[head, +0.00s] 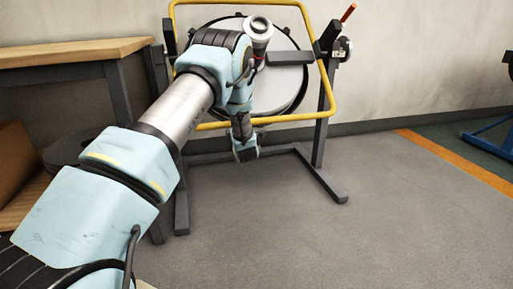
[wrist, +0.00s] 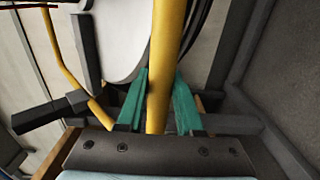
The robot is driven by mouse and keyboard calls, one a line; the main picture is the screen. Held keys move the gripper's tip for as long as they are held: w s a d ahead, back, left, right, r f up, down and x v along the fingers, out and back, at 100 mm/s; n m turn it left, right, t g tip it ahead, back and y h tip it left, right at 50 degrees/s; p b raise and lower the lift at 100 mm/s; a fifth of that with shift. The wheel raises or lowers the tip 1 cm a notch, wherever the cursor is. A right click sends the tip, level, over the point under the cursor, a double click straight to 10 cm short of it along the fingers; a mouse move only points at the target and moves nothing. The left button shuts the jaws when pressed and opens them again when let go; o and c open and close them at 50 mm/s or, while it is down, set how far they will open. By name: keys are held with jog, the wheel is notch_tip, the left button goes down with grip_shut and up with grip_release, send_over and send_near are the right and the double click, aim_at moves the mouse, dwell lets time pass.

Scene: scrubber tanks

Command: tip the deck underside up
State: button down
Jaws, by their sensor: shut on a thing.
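The deck is a round pale disc with a black rim (head: 284,80), held in a dark metal stand (head: 319,135). It stands steeply tilted, nearly upright. A yellow tube frame (head: 290,119) runs around it, and part of the disc also shows in the wrist view (wrist: 118,40). My gripper (wrist: 160,88) has its green fingers shut on the yellow tube, one on each side.
A red-tipped lever (head: 348,13) sits at the stand's upper right, above a round metal fitting (head: 342,49). A wooden bench (head: 75,52) and a cardboard box (head: 22,175) are at the left. The grey floor (head: 390,215) at right is clear. A wall is close behind.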

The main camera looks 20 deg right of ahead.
jog(key=shift+w+d+f+b, duration=0.1)
jog(key=shift+w+f+b, duration=0.5)
jog(key=shift+w+f, duration=0.4)
